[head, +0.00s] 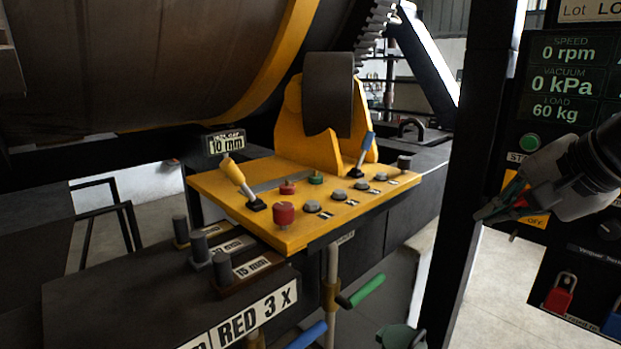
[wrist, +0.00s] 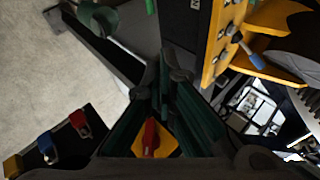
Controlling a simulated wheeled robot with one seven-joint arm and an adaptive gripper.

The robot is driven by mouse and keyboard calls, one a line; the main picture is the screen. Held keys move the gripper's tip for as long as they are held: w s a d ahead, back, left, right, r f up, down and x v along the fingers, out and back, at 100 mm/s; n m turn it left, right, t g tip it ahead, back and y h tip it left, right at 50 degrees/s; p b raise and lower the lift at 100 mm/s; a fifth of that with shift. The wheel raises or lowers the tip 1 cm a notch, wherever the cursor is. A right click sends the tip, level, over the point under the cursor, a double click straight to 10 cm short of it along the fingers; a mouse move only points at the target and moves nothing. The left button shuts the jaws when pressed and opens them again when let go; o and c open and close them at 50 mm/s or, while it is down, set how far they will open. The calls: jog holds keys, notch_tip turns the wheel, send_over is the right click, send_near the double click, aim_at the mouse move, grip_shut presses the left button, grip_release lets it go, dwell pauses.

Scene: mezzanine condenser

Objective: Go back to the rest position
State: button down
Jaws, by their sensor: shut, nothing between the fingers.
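My gripper (head: 482,214) is at the right in the head view, in front of the dark panel (head: 590,235), with its fingers pointing left. Its fingers are shut and empty. In the wrist view my gripper (wrist: 172,75) reaches up from the bottom, its dark green fingers together at the tips. A red handle (wrist: 150,138) on a yellow plate shows between the finger bases. In the head view the yellow plate (head: 537,220) is partly hidden behind my gripper.
A dark upright post (head: 462,200) stands just left of my gripper. A yellow control desk (head: 300,233) with levers and buttons is further left, under a large drum (head: 150,60). Red (head: 560,293) and blue (head: 613,324) padlocks hang low on the panel. Green (head: 366,290) and blue (head: 307,336) valve handles stick out below.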

jog(key=s+a+f+n+g+h, duration=0.1)
jog(key=s+a+f+n, duration=0.2)
jog(key=s+a+n, duration=0.2)
jog(key=s+a+f+n+g+h, duration=0.1)
jog(key=s+a+f+n+g, duration=0.1)
jog(key=s+a+f+n, duration=0.2)
jog(key=s+a+n, duration=0.1)
jog(key=s+n, duration=0.2)
jog(key=s, duration=0.2)
jog(key=shift+a+f+n, duration=0.2)
jog(key=shift+n, duration=0.1)
dwell(0.3)
